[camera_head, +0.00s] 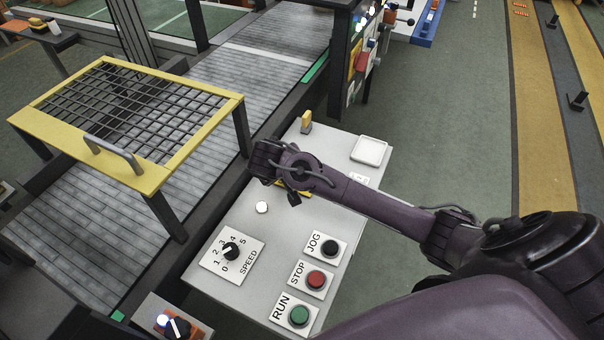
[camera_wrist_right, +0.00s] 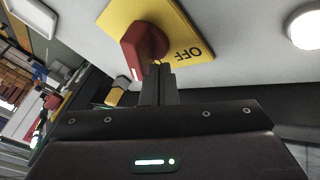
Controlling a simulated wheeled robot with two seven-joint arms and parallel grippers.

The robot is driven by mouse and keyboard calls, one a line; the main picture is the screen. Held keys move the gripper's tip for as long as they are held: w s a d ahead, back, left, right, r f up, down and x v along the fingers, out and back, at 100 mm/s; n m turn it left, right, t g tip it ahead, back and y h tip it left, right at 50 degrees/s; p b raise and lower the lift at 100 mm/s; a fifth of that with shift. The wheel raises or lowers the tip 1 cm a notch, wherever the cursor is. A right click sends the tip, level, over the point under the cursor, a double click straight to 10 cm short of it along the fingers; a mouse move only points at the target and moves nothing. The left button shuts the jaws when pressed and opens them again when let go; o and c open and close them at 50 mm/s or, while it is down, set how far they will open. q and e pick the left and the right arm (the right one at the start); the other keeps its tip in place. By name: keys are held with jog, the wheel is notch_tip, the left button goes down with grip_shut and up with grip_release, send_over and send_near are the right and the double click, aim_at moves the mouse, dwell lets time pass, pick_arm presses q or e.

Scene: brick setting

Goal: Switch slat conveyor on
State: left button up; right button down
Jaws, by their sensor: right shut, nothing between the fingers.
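The slat conveyor (camera_head: 85,235) runs diagonally at the left in the head view. Its grey control panel (camera_head: 220,285) stands beside it. In the right wrist view a red rotary switch (camera_wrist_right: 142,45) sits on a yellow plate (camera_wrist_right: 185,32) marked OFF; the knob's white line is at its lower left end. In the head view the plate is mostly hidden under my right arm. My right gripper (camera_wrist_right: 158,70) is shut and empty, its fingertips at the knob's lower edge; I cannot tell whether they touch. My left gripper is not in view.
The panel also carries a white lamp (camera_head: 262,207), a speed dial (camera_head: 231,251), and JOG (camera_head: 330,246), STOP (camera_head: 316,279) and RUN (camera_head: 299,315) buttons. A yellow guard (camera_head: 150,185) spans the conveyor.

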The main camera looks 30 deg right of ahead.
jog(key=shift+w+m, duration=0.3)
jog(key=shift+m, duration=0.2)
jog(key=shift+w, duration=0.1)
jog(key=shift+w+d+p, duration=0.15)
jog(key=shift+w+p, duration=0.1)
jog(key=shift+p, duration=0.25)
